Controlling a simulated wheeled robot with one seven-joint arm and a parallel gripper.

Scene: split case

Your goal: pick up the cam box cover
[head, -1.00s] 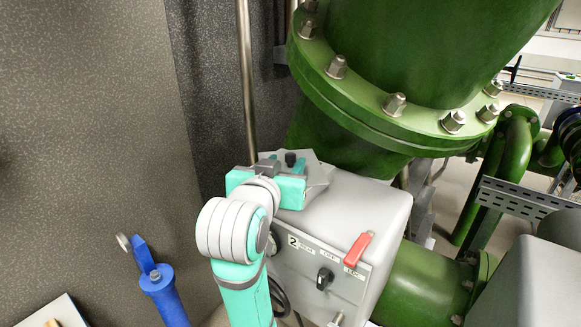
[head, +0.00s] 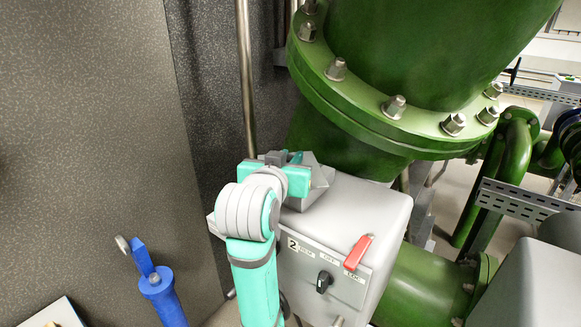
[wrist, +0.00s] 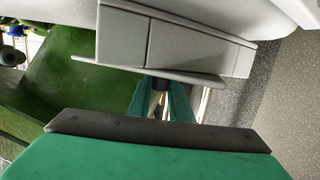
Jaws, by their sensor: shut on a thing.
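The cam box cover seems to be the light grey faceted piece (head: 318,181) on top of the grey box (head: 372,212), in the middle of the head view. My gripper (head: 276,160) is at its left edge and partly hides it. In the wrist view, a grey panelled body with a thin rim (wrist: 175,48) lies close beyond my fingers. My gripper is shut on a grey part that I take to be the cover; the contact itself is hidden. A grey edge also shows left of my wrist, and I cannot tell what it belongs to.
A large green flanged pipe (head: 400,125) with bolts stands close behind the box. A red lever (head: 358,252) and a black knob (head: 324,281) are on the box front. A blue post (head: 163,290) stands at lower left, before a speckled grey wall (head: 95,130).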

